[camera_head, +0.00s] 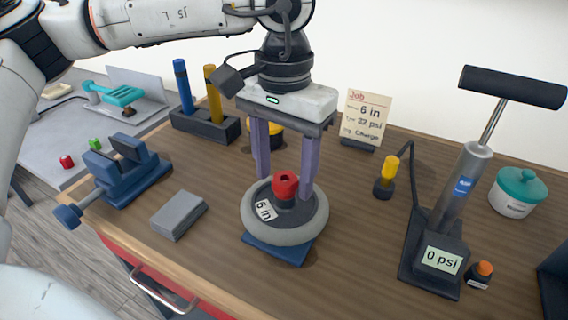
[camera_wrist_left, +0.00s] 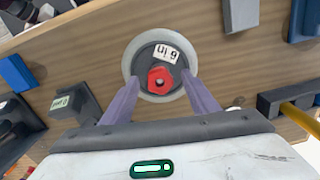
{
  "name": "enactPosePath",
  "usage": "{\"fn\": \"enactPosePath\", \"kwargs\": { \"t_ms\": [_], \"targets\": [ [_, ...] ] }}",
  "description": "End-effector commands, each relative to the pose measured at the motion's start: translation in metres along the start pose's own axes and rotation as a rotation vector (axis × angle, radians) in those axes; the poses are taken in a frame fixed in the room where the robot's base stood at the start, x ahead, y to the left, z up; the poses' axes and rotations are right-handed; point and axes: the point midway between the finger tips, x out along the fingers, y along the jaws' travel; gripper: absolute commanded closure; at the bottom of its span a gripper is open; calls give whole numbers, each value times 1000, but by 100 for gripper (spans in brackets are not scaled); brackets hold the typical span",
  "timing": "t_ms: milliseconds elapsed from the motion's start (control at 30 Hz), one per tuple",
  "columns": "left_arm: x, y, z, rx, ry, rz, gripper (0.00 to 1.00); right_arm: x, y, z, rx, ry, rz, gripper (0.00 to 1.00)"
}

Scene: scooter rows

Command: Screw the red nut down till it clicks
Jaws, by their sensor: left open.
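The red nut (camera_head: 285,185) sits at the centre of a grey wheel (camera_head: 315,225) tagged "6 in", which lies flat on a blue base (camera_head: 278,250) on the bench. My left gripper (camera_head: 282,190) points straight down over the wheel. Its two purple fingers are apart, one on each side of the nut. They appear clear of it, and the jaws hold nothing. My right gripper is not in view.
A pump (camera_head: 460,200) reading "0 psi" stands at right, beside a teal-lidded jar (camera_head: 517,192) and a small orange-capped bottle (camera_head: 480,274). A blue vise (camera_head: 122,170) and a grey block (camera_head: 179,215) are at left. A job card (camera_head: 366,116) and a tool holder (camera_head: 205,127) stand behind.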

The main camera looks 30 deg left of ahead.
Motion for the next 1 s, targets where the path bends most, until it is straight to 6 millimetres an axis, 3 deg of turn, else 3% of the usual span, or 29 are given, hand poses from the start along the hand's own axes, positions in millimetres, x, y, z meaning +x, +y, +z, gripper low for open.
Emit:
{"fn": "enactPosePath", "kwargs": {
  "t_ms": [33, 300, 467, 800, 1000],
  "targets": [
    [0, 0, 0, 0, 0, 0, 47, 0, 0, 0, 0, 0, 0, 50],
    [0, 0, 0, 0, 0, 0, 89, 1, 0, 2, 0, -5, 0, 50],
    [0, 0, 0, 81, -1, 3, 90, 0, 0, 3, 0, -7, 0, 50],
    [0, 0, 0, 564, 0, 2, 90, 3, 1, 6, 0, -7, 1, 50],
    [-1, 0, 0, 605, 0, 1, 90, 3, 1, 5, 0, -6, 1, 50]
  ]
}}
